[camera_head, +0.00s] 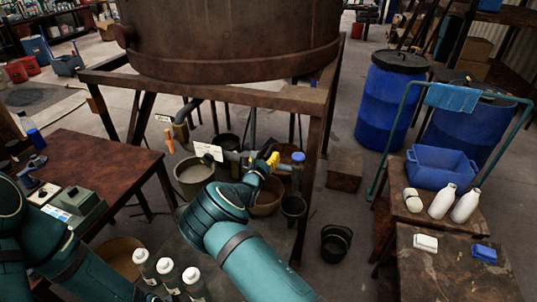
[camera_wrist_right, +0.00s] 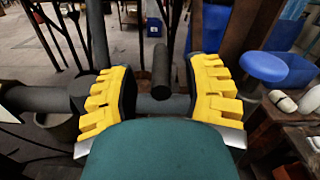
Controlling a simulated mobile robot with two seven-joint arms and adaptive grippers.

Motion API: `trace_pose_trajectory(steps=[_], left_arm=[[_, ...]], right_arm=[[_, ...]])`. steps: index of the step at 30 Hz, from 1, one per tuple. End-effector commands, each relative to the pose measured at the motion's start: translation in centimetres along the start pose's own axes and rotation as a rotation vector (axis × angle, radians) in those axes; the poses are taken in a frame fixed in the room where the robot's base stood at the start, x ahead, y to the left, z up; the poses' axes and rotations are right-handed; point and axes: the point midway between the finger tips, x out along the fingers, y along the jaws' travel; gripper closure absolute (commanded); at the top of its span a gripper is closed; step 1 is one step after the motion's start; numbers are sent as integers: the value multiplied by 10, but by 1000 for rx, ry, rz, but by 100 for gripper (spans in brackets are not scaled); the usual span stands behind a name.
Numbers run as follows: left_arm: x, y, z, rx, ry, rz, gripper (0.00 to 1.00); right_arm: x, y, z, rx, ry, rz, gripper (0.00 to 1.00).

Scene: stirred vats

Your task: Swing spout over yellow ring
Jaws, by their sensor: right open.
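My right gripper (camera_head: 266,161) is below the big rusty vat, at the grey pipework (camera_head: 236,156). In the right wrist view its yellow fingers (camera_wrist_right: 160,88) are open and wide apart. A dark upright round bar (camera_wrist_right: 161,70) stands between them, with a grey horizontal pipe (camera_wrist_right: 170,104) just below. The bar looks like part of the spout, but I cannot tell for sure. I cannot tell whether the fingers touch it. A blue round knob (camera_head: 298,157) is right of the gripper. I cannot make out a yellow ring. My left gripper is not in view.
The vat (camera_head: 230,40) rests on a rusty frame (camera_head: 312,130) whose legs stand close to my right arm. White bottles (camera_head: 168,274) stand in front. A brown table (camera_head: 100,160) is at left.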

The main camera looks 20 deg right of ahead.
Motion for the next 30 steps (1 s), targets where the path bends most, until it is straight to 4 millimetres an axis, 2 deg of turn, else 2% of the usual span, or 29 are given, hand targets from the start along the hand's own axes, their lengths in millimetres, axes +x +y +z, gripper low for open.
trace_pose_trajectory(steps=[1,6,17,18,22,23,30], left_arm=[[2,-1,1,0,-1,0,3],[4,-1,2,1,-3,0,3],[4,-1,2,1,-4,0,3],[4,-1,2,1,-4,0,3],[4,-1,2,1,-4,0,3],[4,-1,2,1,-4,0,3],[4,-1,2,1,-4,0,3]], right_arm=[[8,-1,-1,1,-1,-2,51],[23,0,-1,0,0,0,51],[28,0,0,0,1,0,51],[28,0,0,0,1,0,48],[28,0,0,1,1,0,94],[28,0,0,1,0,0,100],[28,0,0,1,0,0,100]])
